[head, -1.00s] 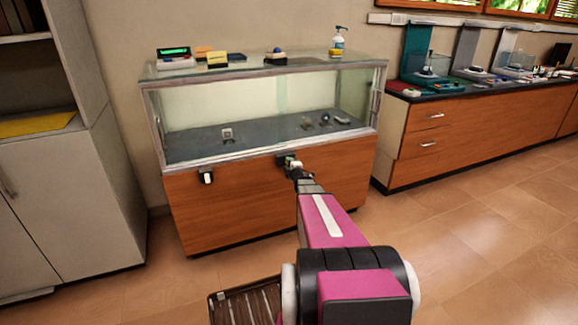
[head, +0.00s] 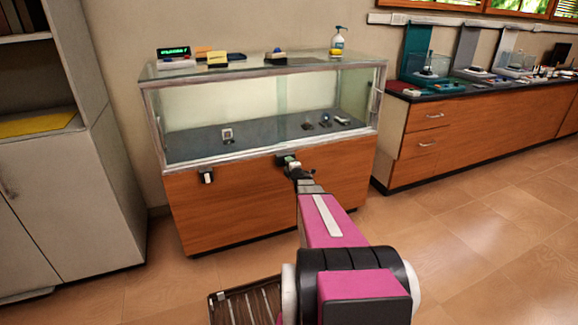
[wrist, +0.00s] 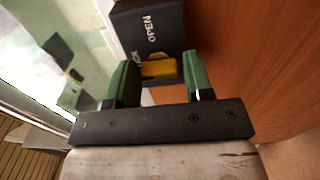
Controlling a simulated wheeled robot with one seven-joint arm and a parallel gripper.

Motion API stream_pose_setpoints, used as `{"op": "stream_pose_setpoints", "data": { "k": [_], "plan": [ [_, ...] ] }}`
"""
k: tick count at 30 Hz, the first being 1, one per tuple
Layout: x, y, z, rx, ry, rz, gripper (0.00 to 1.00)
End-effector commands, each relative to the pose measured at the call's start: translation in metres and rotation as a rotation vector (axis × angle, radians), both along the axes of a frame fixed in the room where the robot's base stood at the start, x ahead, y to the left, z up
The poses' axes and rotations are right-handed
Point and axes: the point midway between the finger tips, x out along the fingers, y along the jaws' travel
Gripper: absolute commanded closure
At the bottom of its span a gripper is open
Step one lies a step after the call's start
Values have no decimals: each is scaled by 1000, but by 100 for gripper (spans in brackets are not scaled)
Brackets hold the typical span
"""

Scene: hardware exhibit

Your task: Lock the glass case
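The glass case (head: 250,115) stands on a wooden base against the wall, with a few small items inside. In the wrist view a black lock box (wrist: 150,25) on the wooden front is marked OPEN, beside a second, partly hidden word. Its yellow knob (wrist: 158,69) sits between the green fingers of my gripper (wrist: 160,78). The fingers are apart, one on each side of the knob, with a narrow gap at the right; contact at the left is unclear. In the head view my gripper (head: 290,163) is at the case's front, below the glass, and largely covers the lock.
A second small black-and-white device (head: 206,177) hangs on the case's front at left. A display unit (head: 174,55), a yellow item and a pump bottle (head: 337,42) stand on top. A cabinet (head: 60,200) is at left, a counter (head: 440,120) at right. The floor at right is clear.

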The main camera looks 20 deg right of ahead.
Motion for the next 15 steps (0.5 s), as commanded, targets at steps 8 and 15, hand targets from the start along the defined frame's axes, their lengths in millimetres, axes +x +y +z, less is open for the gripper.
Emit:
{"op": "stream_pose_setpoints", "data": {
  "k": [8, 15],
  "plan": [
    [0, 0, 0, 2, -1, 0, 36],
    [-9, 0, 1, 3, 0, -1, 36]
  ]
}}
